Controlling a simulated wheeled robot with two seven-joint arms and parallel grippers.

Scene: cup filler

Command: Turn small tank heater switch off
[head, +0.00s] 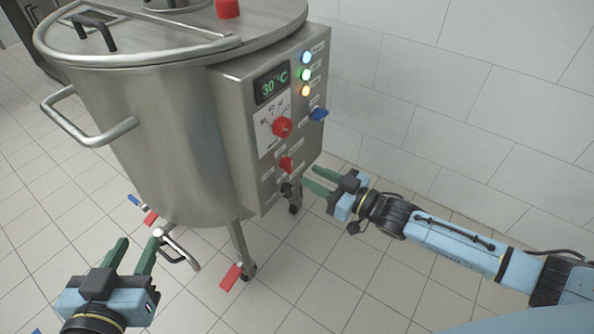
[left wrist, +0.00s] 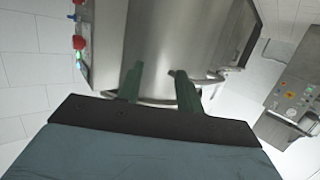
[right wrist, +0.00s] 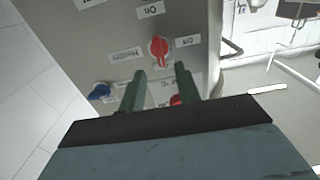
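The small tank (head: 160,130) is a steel vessel with a control box on its right face. The box has a red dial (head: 281,127) under a green "30 °C" display, a red switch (head: 286,163) below it and a blue switch (head: 319,114). In the right wrist view the lower red switch (right wrist: 159,48) sits near "On" and "Off" labels. My left gripper (head: 135,245) is open and empty, low before the tank.
Blue, green and orange lights (head: 305,75) glow on the box. A handle (head: 90,120) sticks out from the tank's side, and a drain fitting (head: 175,250) hangs below. A tiled wall (head: 480,100) stands at the right. Another panelled machine (left wrist: 295,100) shows in the left wrist view.

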